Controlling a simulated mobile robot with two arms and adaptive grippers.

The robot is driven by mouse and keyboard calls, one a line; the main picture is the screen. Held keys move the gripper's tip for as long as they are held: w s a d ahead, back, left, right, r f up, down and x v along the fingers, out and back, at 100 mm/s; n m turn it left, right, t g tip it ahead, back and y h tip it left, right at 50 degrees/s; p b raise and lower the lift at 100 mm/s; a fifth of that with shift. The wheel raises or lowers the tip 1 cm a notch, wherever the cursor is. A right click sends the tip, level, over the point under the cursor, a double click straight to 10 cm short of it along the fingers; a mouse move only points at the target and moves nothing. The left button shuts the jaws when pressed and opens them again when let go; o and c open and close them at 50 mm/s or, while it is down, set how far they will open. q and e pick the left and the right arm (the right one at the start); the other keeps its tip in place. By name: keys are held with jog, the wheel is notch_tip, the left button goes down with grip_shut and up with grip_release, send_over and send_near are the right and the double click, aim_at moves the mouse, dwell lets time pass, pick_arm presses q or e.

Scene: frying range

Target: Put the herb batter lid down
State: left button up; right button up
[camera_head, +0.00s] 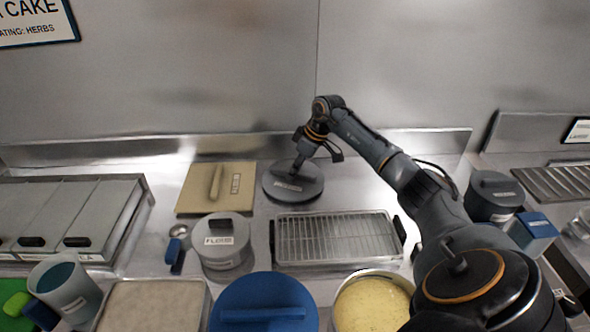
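A dark grey round lid (282,194) with a small label lies on the steel counter near the back wall, behind the wire rack. It looks flat and seems to rest on the counter. My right gripper (318,156) is directly over the lid at its upper right side, close to its handle. The fingers are small and dark here, and I cannot tell whether they grip the handle. An open pot of yellow batter (368,308) stands at the front, partly hidden by my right arm. My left gripper is out of view.
A wire rack tray (338,240) lies in front of the lid. A beige lidded container (198,188) is left of it, with a grey flour pot (222,262) in front. A blue lid (262,300) is at the front. A dark lidded pot (492,194) stands right of my arm.

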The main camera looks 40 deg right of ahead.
jog(key=b+v, duration=0.1)
jog(key=v, duration=1)
jog(key=shift+s+r, duration=0.15)
jog(key=shift+r, duration=0.05)
